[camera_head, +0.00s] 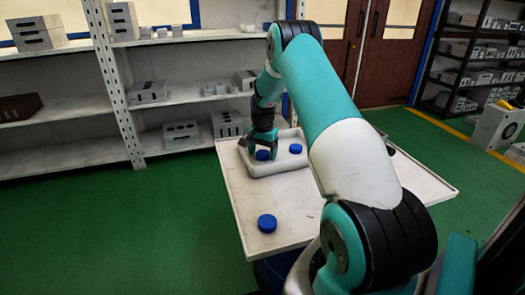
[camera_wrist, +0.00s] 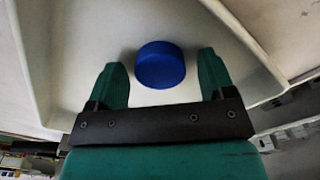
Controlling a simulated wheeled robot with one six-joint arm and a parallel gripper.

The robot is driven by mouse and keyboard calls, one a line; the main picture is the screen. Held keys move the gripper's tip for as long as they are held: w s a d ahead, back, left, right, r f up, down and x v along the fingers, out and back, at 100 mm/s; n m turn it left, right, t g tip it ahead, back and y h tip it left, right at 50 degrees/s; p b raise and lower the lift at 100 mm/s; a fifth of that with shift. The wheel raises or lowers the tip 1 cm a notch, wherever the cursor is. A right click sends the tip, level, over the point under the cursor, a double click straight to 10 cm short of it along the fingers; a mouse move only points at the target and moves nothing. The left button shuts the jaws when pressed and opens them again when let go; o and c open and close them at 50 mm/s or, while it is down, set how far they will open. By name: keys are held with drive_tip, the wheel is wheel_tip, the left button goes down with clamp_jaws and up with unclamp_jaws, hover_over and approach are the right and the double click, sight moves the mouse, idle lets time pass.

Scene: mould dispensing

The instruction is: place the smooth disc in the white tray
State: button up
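The white tray (camera_head: 262,168) stands at the far end of the table, and its floor and walls fill much of the wrist view (camera_wrist: 92,40). My gripper (camera_head: 262,146) is over the tray with its fingers pointing down. One blue disc (camera_head: 262,155) lies in the tray at the fingers. The wrist view shows a blue disc (camera_wrist: 160,65) between and just beyond the open fingertips (camera_wrist: 163,75), with a small gap on each side. A second blue disc (camera_head: 295,148) lies in the tray to the right. Which disc is smooth I cannot tell.
A third blue disc (camera_head: 267,223) lies on the near part of the white table (camera_head: 240,200), outside the tray. The table around it is clear. Shelves (camera_head: 70,112) with grey blocks stand behind. My arm hides the table's right middle.

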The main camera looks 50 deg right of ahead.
sight(263, 153)
wheel_tip(263, 153, up, 12)
drive_tip(key=s+a+r+n, duration=0.1)
drive_tip(key=a+r+n, duration=0.2)
drive_tip(key=a, duration=0.5)
drive_tip(key=s+a+r+n+t+y, duration=0.1)
drive_tip(key=a+r+n, duration=0.2)
drive_tip(key=a, duration=0.5)
drive_tip(key=s+a+r+n, duration=0.1)
drive_tip(key=a+r+n, duration=0.2)
drive_tip(key=a, duration=0.6)
drive_tip(key=s+a+r+n+y, duration=0.1)
drive_tip(key=s+a+n, duration=0.5)
drive_tip(key=s+a, duration=0.4)
drive_tip(key=s+a+r+n+g+y, duration=0.1)
drive_tip(key=s+a+n, duration=0.6)
drive_tip(key=s, duration=0.8)
drive_tip(key=a+y, duration=0.1)
drive_tip(key=a, duration=0.2)
drive_tip(key=shift+r, duration=0.25)
drive_tip(key=shift+a, duration=0.1)
